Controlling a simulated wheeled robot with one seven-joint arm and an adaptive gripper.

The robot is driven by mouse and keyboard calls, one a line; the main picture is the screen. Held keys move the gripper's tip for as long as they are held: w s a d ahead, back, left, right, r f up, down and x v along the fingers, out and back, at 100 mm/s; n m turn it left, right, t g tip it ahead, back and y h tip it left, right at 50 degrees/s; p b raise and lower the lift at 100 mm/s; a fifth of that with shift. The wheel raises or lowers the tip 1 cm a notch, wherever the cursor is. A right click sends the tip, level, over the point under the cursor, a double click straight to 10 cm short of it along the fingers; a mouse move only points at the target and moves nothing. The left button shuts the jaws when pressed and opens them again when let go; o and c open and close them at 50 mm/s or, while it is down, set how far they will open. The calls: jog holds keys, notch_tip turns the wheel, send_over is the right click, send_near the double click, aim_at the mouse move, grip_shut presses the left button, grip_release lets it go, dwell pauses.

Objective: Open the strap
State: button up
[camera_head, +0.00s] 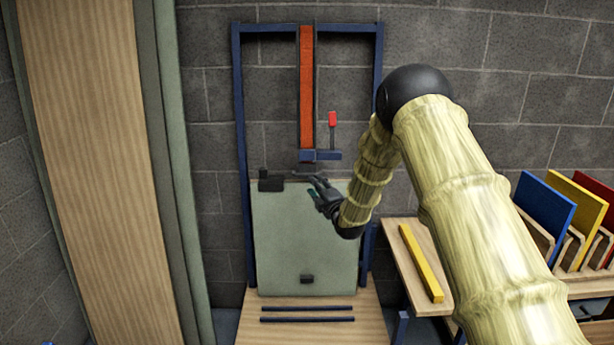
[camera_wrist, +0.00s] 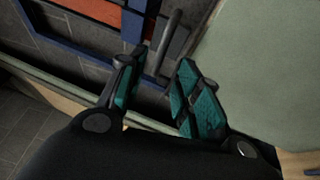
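A pale green panel (camera_head: 305,240) stands upright inside a blue frame (camera_head: 239,120); it also fills the upper right of the wrist view (camera_wrist: 270,60). A dark block (camera_head: 271,184) sits at its upper left corner. A thin dark grey bar (camera_head: 308,172) lies near the panel's top edge; this may be the strap, but I cannot tell for sure. My gripper (camera_head: 318,186) is at the panel's top edge, just below that bar. In the wrist view my gripper (camera_wrist: 155,80) is open, and a grey rod (camera_wrist: 168,45) shows between its teal-padded fingers. Contact cannot be told.
An orange-red strip (camera_head: 306,85) runs down the frame's upper middle, with a red-tipped lever (camera_head: 332,120) beside it. A small table (camera_head: 405,265) with a yellow bar (camera_head: 421,262) stands at right, near a rack of coloured panels (camera_head: 545,215). A wooden board (camera_head: 100,170) stands left.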

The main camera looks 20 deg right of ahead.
aim_at(308, 176)
jog(key=w, duration=0.3)
jog(key=w+p, duration=0.1)
jog(key=w, duration=0.1)
jog(key=w+a, duration=0.1)
jog(key=w, duration=0.2)
jog(key=shift+w+r+p, duration=0.25)
jog(key=shift+w+p, duration=0.05)
jog(key=shift+w, duration=0.05)
grip_shut()
